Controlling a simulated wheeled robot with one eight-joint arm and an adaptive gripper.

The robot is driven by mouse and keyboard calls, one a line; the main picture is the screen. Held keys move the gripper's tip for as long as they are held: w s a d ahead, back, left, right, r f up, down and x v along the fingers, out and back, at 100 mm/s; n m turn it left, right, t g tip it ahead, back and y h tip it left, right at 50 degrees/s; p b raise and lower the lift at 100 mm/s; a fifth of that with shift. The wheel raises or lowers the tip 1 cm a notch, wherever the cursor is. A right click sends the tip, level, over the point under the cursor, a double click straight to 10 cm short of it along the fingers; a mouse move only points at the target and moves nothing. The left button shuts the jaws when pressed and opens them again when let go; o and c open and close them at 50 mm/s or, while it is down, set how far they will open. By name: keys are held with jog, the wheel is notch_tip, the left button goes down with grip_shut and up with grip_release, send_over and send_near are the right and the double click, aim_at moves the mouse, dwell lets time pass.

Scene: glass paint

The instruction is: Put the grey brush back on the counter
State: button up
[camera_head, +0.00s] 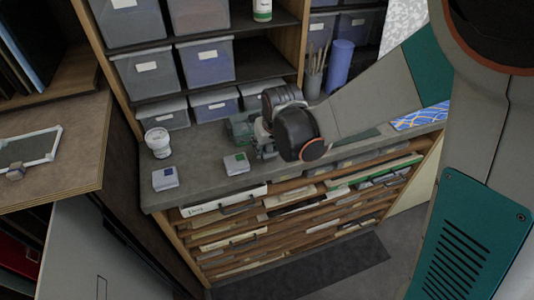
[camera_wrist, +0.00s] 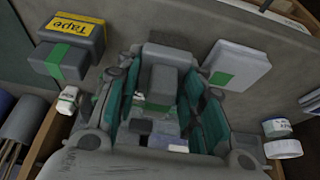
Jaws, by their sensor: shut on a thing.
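My gripper (camera_head: 263,147) is low over the counter (camera_head: 205,150), near its front edge. In the wrist view my gripper (camera_wrist: 162,82) has its teal-padded fingers on both sides of a grey, blocky piece (camera_wrist: 166,56). I take this piece to be the grey brush, though its bristles do not show clearly. The fingers are shut on it. In the head view the gripper and wrist hide it. I cannot tell whether it touches the counter.
A box with a green mark (camera_head: 237,163), another pale box (camera_head: 165,178) and a white jar (camera_head: 158,142) stand left of my gripper. Grey bins (camera_head: 215,104) line the back. A tape box (camera_wrist: 70,45) shows in the wrist view. Bare counter lies between the jar and boxes.

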jog(key=shift+f+b, duration=0.55)
jog(key=shift+f, duration=0.75)
jog(key=shift+c, duration=0.3)
jog(key=shift+w+f, duration=0.1)
jog(key=o, duration=1)
